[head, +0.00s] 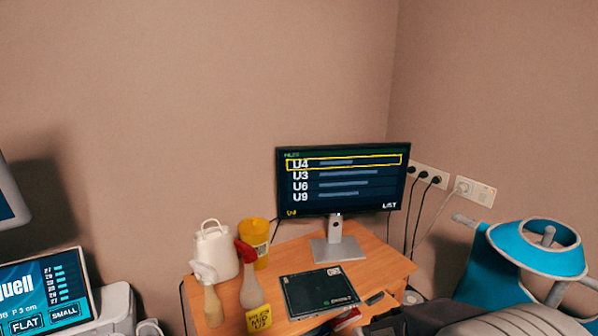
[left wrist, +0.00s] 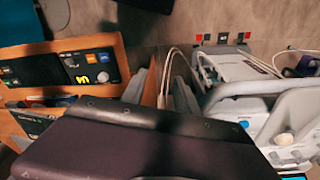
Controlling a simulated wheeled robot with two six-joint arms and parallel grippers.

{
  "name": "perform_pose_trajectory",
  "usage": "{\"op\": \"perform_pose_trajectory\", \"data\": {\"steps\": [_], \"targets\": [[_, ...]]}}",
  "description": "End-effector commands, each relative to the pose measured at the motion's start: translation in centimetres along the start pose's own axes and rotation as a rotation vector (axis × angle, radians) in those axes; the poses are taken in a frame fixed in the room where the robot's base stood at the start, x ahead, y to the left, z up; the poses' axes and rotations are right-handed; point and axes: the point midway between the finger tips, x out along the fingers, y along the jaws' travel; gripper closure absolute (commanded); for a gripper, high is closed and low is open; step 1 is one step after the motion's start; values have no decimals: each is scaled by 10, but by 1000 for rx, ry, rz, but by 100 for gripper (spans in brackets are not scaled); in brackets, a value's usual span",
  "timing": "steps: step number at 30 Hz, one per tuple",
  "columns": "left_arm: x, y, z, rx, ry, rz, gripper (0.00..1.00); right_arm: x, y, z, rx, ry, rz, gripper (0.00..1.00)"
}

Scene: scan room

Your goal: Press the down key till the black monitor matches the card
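The black monitor (head: 345,178) stands on the wooden desk and shows rows U4, U3, U6 and U9, with LIST at lower right. A yellow frame surrounds U4, the top row. A small yellow card (head: 258,319) at the desk's front edge seems to read MID; its lower line is hard to read. In the left wrist view, a dark panel (left wrist: 91,66) has an orange and a blue patch, a round knob and a yellow mark; I cannot tell which is the down key. My left gripper (left wrist: 160,92) appears open and empty, apart from the panel. My right gripper is not in view.
A black flat device (head: 319,292) lies on the desk (head: 376,262). A white jug (head: 215,250), yellow cup (head: 254,243) and bottles stand at left. A bright screen (head: 45,292) is at lower left, a blue ring-shaped object (head: 540,250) at right. White equipment (left wrist: 240,75) stands right in the wrist view.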

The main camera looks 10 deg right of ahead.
Motion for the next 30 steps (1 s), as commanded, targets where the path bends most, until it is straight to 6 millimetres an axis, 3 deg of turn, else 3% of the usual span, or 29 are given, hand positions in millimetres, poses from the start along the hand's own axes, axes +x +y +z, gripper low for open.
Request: {"op": "perform_pose_trajectory", "data": {"steps": [14, 20, 30], "targets": [[0, 0, 0, 0, 0, 0, 64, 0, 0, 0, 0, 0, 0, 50], [0, 0, 0, 0, 0, 0, 64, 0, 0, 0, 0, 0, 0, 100], [0, 0, 0, 0, 0, 0, 64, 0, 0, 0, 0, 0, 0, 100]]}}
